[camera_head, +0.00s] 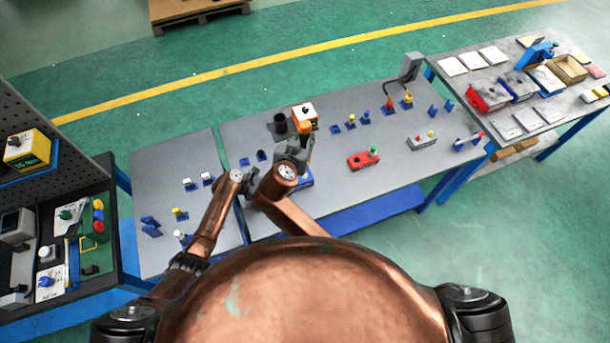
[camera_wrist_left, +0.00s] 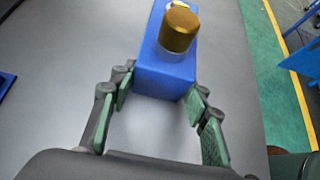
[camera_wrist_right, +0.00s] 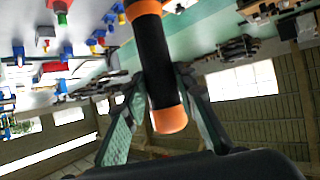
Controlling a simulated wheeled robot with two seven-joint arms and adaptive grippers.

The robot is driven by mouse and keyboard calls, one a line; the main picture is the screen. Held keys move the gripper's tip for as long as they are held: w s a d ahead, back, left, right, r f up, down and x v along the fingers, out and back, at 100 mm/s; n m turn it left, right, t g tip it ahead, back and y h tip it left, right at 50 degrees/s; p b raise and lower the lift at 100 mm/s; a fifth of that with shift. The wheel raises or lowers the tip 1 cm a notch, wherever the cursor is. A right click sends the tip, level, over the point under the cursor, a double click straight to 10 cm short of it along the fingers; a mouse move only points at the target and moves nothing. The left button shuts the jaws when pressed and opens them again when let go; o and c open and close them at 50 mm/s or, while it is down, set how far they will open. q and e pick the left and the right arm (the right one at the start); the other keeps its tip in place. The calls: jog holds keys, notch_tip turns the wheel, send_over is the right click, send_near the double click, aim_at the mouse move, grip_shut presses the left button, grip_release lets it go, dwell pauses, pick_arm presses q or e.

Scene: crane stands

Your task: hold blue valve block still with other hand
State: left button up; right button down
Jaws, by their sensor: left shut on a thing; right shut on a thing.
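The blue valve block (camera_wrist_left: 165,72) with a brass cylindrical knob (camera_wrist_left: 179,28) on it sits between the two fingers of my left gripper (camera_wrist_left: 160,86) in the left wrist view. These fingers are shut on its near end. In the head view a blue part of the block (camera_head: 306,179) shows beside my arms, which hide most of it and my left gripper. My right gripper (camera_head: 303,146) is shut on an orange and black handle (camera_wrist_right: 154,60), which shows between its fingers in the right wrist view. The handle's orange end (camera_head: 305,127) points upward in the head view.
The grey table (camera_head: 350,205) carries a red block with a green knob (camera_head: 363,160), a grey block (camera_head: 422,143), a dark cup (camera_head: 281,125), an orange and white box (camera_head: 304,113) and small blue holders. A side bench (camera_head: 457,78) stands right. The table's front right is clear.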

aim_at(304, 146)
jog(key=shift+r, duration=0.1)
dwell(0.3)
jog(key=shift+n+y, duration=0.3)
jog(key=shift+y, duration=0.1)
jog(key=shift+f, duration=2.3)
jog(key=shift+a, duration=0.15)
jog(key=shift+s+n+t+y, duration=0.1)
jog(key=shift+n+t+y, duration=0.2)
jog(key=shift+n+y, duration=0.8)
jog(key=shift+f, duration=0.85)
jog(key=shift+f, duration=0.15)
dwell(0.7)
